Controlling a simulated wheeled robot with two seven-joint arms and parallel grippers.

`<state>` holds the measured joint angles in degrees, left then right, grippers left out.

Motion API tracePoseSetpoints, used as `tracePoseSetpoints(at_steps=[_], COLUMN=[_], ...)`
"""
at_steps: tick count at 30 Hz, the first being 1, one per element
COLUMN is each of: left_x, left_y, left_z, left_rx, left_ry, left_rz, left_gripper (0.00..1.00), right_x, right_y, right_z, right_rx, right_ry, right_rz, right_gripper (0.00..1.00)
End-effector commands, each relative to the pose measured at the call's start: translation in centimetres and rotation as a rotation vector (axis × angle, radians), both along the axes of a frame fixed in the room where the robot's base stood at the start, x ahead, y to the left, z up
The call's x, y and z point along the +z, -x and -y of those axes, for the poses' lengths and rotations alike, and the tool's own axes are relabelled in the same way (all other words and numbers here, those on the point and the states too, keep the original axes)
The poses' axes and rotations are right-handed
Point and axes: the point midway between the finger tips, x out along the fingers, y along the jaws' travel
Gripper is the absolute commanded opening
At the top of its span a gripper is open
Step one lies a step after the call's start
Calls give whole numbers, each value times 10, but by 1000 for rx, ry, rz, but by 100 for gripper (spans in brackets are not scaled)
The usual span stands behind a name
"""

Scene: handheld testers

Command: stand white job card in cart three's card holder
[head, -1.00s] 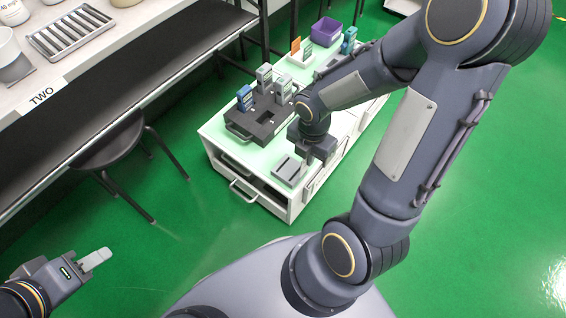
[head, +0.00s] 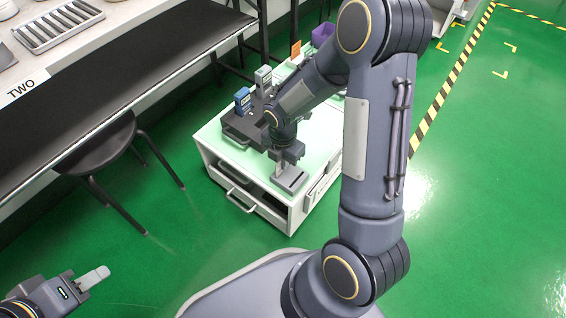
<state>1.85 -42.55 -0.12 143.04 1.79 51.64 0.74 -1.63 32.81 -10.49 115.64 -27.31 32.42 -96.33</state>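The grey block (head: 293,182) on the near corner of the white cart looks like a card holder. My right gripper (head: 281,170) points down at its left part. Its pale tips are too small to tell apart from a white card, so I cannot tell whether it holds one or whether anything touches the block. No white job card shows clearly anywhere. My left gripper (head: 97,276) is at the lower left, far from the cart, with pale fingers; their gap cannot be made out.
The white cart (head: 292,215) carries a dark tray with a blue tester (head: 243,100) and a grey tester (head: 263,78). My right arm hides part of its top. An orange card (head: 296,48) and a purple bin (head: 323,33) are behind. A stool (head: 100,150) stands left.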

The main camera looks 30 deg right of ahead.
Motion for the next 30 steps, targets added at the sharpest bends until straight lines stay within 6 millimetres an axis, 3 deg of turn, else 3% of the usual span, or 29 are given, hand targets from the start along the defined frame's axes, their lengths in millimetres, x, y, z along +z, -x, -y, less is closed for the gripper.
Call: tracePoseSetpoints(at_steps=[9, 15, 23, 26, 30], left_x=[-2, -1, 0, 5, 18], left_y=[0, 0, 0, 0, 0], left_z=[0, 0, 0, 0, 0], left_rx=[0, 0, 0, 0, 0], left_ry=[0, 0, 0, 0, 0], left_rz=[0, 0, 0, 0, 0], left_gripper=[36, 36, 36, 36, 36], right_x=[-3, -2, -1, 7, 33], right_y=[0, 0, 0, 0, -1], right_z=[0, 0, 0, 0, 0], right_rx=[0, 0, 0, 0, 0], right_ry=[0, 0, 0, 0, -1], right_rz=[0, 0, 0, 1, 4], right_gripper=[0, 24, 24, 24, 24])
